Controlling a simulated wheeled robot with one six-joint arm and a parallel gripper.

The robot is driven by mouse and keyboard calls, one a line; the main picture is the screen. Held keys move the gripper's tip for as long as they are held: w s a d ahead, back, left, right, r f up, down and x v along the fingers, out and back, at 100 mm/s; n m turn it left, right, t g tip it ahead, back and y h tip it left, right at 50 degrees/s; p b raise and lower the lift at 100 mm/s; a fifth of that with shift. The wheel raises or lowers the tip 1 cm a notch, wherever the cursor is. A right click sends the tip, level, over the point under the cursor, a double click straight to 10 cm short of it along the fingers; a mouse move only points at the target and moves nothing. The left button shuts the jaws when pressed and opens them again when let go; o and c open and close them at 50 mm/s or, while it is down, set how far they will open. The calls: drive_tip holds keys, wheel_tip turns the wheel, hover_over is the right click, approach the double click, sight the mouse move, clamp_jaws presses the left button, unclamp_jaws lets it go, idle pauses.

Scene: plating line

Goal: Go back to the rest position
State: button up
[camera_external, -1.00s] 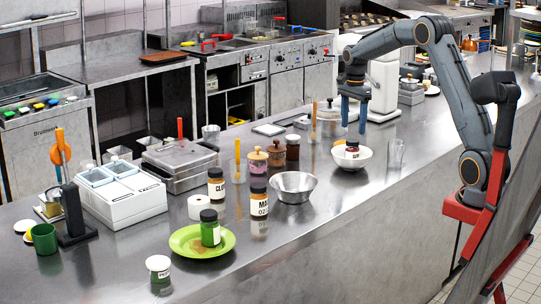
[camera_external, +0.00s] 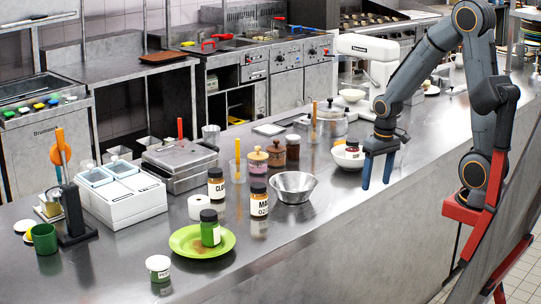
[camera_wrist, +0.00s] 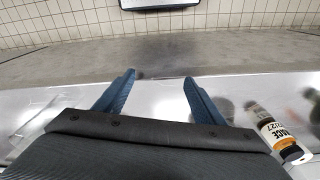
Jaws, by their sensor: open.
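My gripper (camera_external: 377,171) is above the right part of the steel counter, its two blue fingers apart and pointing down, with nothing between them. In the wrist view my gripper (camera_wrist: 158,80) also shows spread, empty fingers. A white bowl (camera_external: 346,163) stands just left of the fingers, with a dark-capped jar (camera_external: 352,146) in it. In the wrist view a labelled bottle (camera_wrist: 278,133) shows at the lower right.
The steel counter (camera_external: 335,215) has bare room at its front. A metal bowl (camera_external: 294,187), a jar marked MA (camera_external: 259,199) and a green plate (camera_external: 186,249) with a green jar (camera_external: 210,228) stand to the left. A white machine (camera_external: 368,47) stands behind my arm.

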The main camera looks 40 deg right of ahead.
drive_tip(key=s, duration=0.1)
drive_tip(key=s+a+f+n, duration=0.1)
drive_tip(key=s, duration=0.1)
drive_tip(key=s+n, duration=0.1)
drive_tip(key=shift+s+a+f, duration=0.2)
drive_tip(key=shift+s+f, duration=0.1)
drive_tip(key=shift+s, duration=0.05)
